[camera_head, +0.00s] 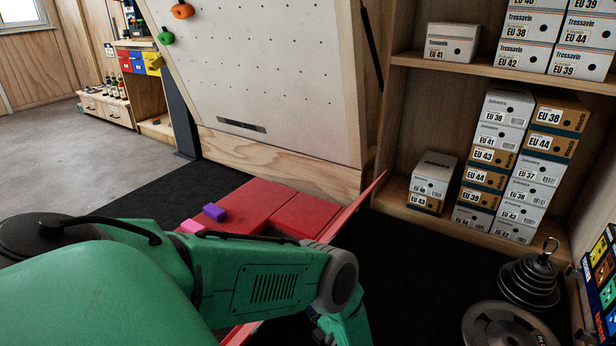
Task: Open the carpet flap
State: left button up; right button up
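The red carpet (255,205) lies on the black floor in front of the climbing wall. A thin red flap (350,212) stands tilted up along its right side, its far corner pointing up near the wooden base. The flap's near part passes behind my green arm. My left arm comes in from the left and crosses in front of the carpet, bending down at the elbow. Its gripper is below the picture, so I cannot see whether it touches the flap. My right gripper is not in view.
A purple block (214,212) and a pink block (192,226) are on the carpet. The climbing wall (265,60) stands behind. Shelves with shoe boxes (432,176) are at the right. Weight plates (528,282) and a colourful box (602,275) stand at front right.

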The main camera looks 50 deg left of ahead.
pick_arm(q)
jog(key=s+d, duration=0.1)
jog(key=d, duration=1)
jog(key=shift+d+r, duration=0.15)
jog(key=shift+d, duration=0.15)
jog(key=shift+s, duration=0.1)
